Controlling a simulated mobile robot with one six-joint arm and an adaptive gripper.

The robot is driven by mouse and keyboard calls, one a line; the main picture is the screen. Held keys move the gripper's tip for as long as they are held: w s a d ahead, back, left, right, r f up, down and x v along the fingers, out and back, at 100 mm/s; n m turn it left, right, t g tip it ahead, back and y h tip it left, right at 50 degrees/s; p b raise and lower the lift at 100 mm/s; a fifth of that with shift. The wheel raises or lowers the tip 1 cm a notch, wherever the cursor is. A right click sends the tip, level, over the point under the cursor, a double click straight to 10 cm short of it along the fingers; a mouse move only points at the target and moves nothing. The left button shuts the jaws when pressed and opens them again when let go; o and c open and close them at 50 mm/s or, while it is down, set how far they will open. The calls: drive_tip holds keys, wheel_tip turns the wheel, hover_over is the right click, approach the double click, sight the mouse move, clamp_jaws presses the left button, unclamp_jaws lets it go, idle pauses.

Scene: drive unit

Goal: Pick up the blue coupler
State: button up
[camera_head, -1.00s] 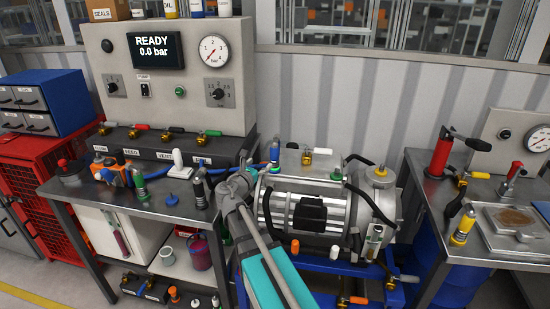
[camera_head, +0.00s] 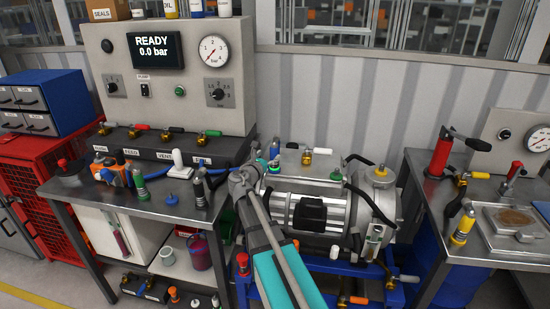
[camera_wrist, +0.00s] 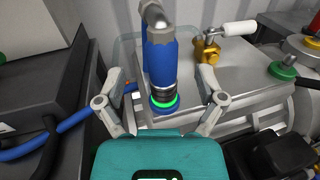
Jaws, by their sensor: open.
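The blue coupler (camera_wrist: 160,62) stands upright in the wrist view, with a grey metal elbow on top and a dark collar above a lit green ring and blue base. It sits at the near end of the motor unit's flat metal top. In the head view it is a small blue upright (camera_head: 275,149) behind my wrist. My gripper (camera_wrist: 161,78) is open, with one finger on each side of the coupler and gaps showing between them. In the head view my wrist hides the fingertips.
A brass valve with a white handle (camera_wrist: 222,36) stands right of the coupler. A blue hose (camera_wrist: 45,143) and a dark block lie left. The motor unit (camera_head: 318,212) is below right. The left bench (camera_head: 160,205) carries several other couplers, including a green one (camera_head: 139,187).

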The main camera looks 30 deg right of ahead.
sight(273, 152)
drive_tip(key=shift+x, duration=2.35)
drive_tip(key=shift+s, duration=0.1)
clamp_jaws()
